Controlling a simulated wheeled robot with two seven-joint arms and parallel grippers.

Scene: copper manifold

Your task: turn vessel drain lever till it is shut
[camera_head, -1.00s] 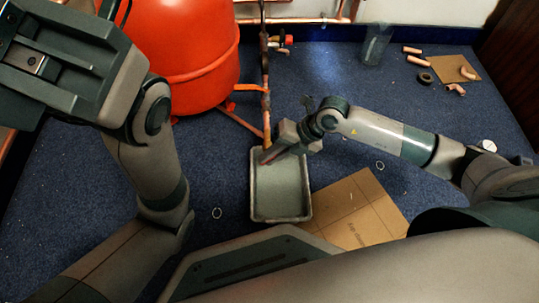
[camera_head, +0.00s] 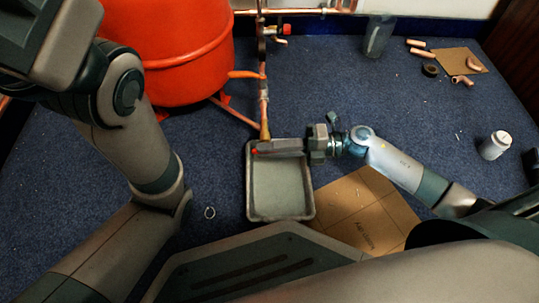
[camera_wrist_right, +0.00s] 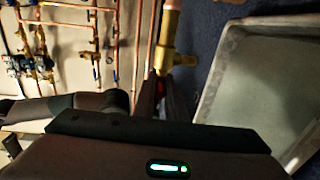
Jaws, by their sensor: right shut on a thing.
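The vessel drain's brass valve (camera_head: 265,131) stands at the foot of the vertical copper pipe, at the far edge of the grey tray; the valve also shows in the right wrist view (camera_wrist_right: 174,62). The red lever tip (camera_head: 254,151) shows at the end of my right gripper's fingers. My right gripper (camera_head: 262,149) comes in level from the right and is shut on the lever. In the right wrist view the fingers largely hide the lever, with a bit of red (camera_wrist_right: 157,86) between them. My left arm crosses the left side; its fingers are outside the picture.
The grey tray (camera_head: 251,190) lies under the valve and gripper. The orange-red vessel (camera_head: 170,55) stands behind left on orange legs. A cardboard sheet (camera_head: 375,210) lies right of the tray. A white tub (camera_head: 494,145) and pipe offcuts (camera_head: 421,54) lie on the blue carpet.

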